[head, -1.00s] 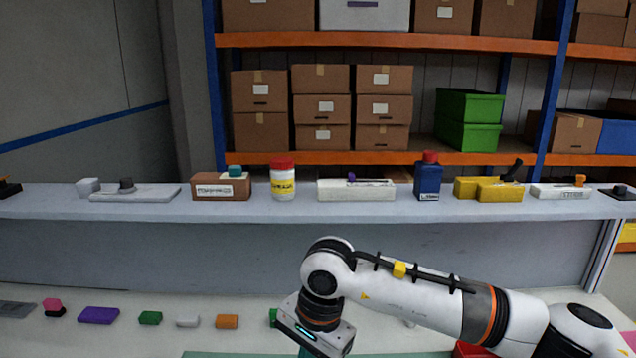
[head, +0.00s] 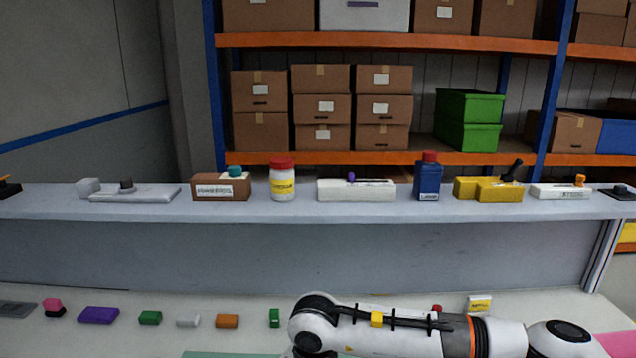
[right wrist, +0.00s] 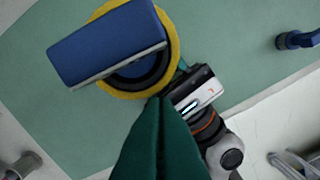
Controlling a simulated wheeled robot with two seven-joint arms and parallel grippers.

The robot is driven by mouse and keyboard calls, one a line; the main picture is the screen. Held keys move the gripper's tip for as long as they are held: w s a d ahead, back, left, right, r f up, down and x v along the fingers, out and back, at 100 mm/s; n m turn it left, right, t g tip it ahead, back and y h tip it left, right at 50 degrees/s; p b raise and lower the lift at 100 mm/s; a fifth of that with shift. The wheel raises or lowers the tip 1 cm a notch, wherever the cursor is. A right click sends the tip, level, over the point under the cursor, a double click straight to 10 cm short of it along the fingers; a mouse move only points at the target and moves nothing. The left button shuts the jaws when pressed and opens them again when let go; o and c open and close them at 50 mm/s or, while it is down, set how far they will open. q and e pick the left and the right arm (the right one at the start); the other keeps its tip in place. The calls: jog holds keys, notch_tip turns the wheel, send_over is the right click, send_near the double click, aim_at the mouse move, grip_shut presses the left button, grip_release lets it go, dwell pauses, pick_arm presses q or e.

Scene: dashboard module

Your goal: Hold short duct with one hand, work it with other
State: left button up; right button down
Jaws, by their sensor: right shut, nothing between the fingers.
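A blue boxy piece (right wrist: 108,42), which may be the short duct, shows in the right wrist view. It overlaps a yellow ring (right wrist: 172,62) with a black inner part over the green mat (right wrist: 50,115). My right gripper (right wrist: 160,102) has its dark green fingers closed together and empty, with the tips just below the ring in that view. My left gripper (right wrist: 182,68) is beside the ring's right edge. Its fingers are mostly hidden, so I cannot tell whether they grip the ring or the blue piece. In the head view, both grippers and the blue piece are out of sight.
Small blocks, including a purple one (head: 99,315) and an orange one (head: 227,321), line the bench's left side. A white box with a yellow label (head: 479,306) stands beyond my right arm. The raised ledge (head: 300,210) holds bottles and boxes.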

jog(key=shift+w, duration=0.25)
dwell(0.8)
jog(key=shift+a, duration=0.15)
jog(key=shift+w+a, duration=0.4)
jog(key=shift+a, duration=0.25)
jog(key=shift+w+a, duration=0.4)
jog(key=shift+a, duration=0.3)
notch_tip(320, 180, up, 6)
jog(key=shift+s+a, duration=0.25)
jog(key=shift+s, duration=0.05)
